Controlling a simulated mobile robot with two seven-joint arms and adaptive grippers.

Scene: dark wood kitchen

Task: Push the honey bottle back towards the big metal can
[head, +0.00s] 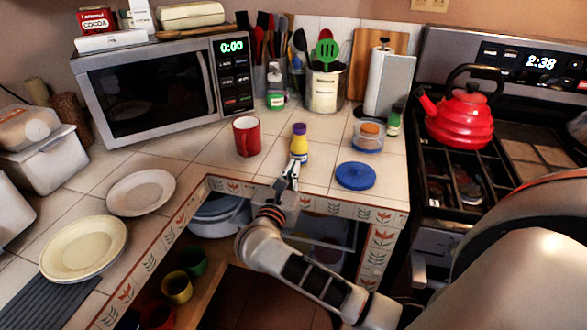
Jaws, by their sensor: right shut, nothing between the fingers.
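The honey bottle (299,143), yellow with a purple cap, stands upright on the tiled counter in front of the corner. The big metal can (325,90), with a pale label and utensils in it, stands behind it at the back wall, slightly to the right. A stretch of bare tile lies between them. My right gripper (293,167) is shut and empty at the near side of the bottle's base, over the counter's front edge. I cannot tell whether it touches the bottle. My left gripper is out of view.
A red mug (246,137) stands left of the bottle. A blue lid (355,176) lies to its right, and a clear container (369,135) stands behind the lid. A small green-and-white jar (276,101) is left of the can; a paper towel roll (390,84) is to its right.

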